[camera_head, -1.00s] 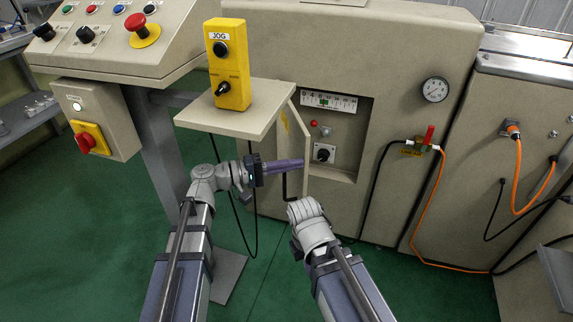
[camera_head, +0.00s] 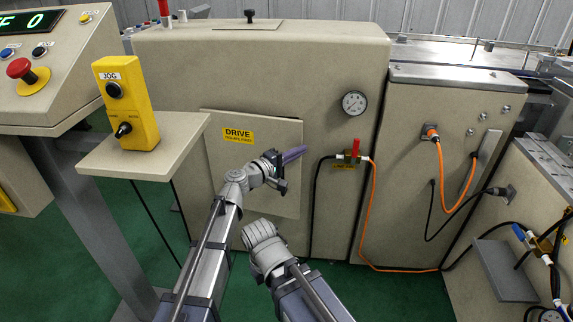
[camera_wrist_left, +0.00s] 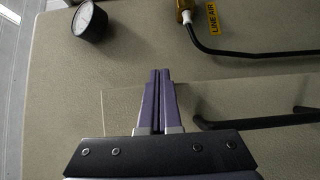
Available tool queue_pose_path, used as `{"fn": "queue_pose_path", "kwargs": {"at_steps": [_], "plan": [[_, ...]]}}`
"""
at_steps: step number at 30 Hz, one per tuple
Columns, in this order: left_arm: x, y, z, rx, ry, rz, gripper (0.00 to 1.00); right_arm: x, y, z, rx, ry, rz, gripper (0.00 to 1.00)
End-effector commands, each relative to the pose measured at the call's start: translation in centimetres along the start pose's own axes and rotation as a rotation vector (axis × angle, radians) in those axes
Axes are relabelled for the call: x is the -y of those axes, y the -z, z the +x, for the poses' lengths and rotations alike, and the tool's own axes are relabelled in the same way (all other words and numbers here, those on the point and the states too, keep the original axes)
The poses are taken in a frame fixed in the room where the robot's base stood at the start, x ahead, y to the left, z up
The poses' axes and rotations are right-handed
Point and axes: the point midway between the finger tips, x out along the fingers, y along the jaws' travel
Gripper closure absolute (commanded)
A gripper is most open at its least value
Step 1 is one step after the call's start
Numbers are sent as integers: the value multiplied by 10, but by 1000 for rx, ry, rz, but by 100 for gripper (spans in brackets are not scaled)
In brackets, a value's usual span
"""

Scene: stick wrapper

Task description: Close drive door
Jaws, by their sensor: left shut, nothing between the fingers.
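The drive door (camera_head: 228,160) is a beige panel with a yellow DRIVE label (camera_head: 239,135). In the head view it covers the recess and looks flat against the machine front; I cannot tell whether it is fully flush. My left gripper (camera_head: 303,151) is shut and empty, with its purple fingers at the door's right edge. In the left wrist view the shut fingers (camera_wrist_left: 161,75) point across the door's edge, and a black handle (camera_wrist_left: 255,122) sits beside them. Contact with the door is unclear. My right wrist shows low in the head view, but its gripper is hidden.
A yellow JOG box (camera_head: 126,103) stands on a beige shelf (camera_head: 150,156) left of the door. Right of it are a gauge (camera_head: 354,103), which also shows in the left wrist view (camera_wrist_left: 89,21), an air valve (camera_head: 352,156) and an orange hose (camera_head: 374,215).

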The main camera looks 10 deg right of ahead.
Motion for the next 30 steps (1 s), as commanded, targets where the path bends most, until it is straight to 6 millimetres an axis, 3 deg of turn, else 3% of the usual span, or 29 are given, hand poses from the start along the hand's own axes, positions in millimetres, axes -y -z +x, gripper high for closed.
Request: {"fn": "queue_pose_path", "kwargs": {"at_steps": [3, 10, 30], "plan": [[0, 14, 22, -1, 0, 0, 100, 0, 0, 0, 0, 0, 0, 100], [0, 27, 42, -1, 0, 0, 100, 0, 0, 0, 0, 0, 0, 100], [0, 31, 48, -1, 0, 0, 100, 0, 0, 0, 0, 0, 0, 100]]}}
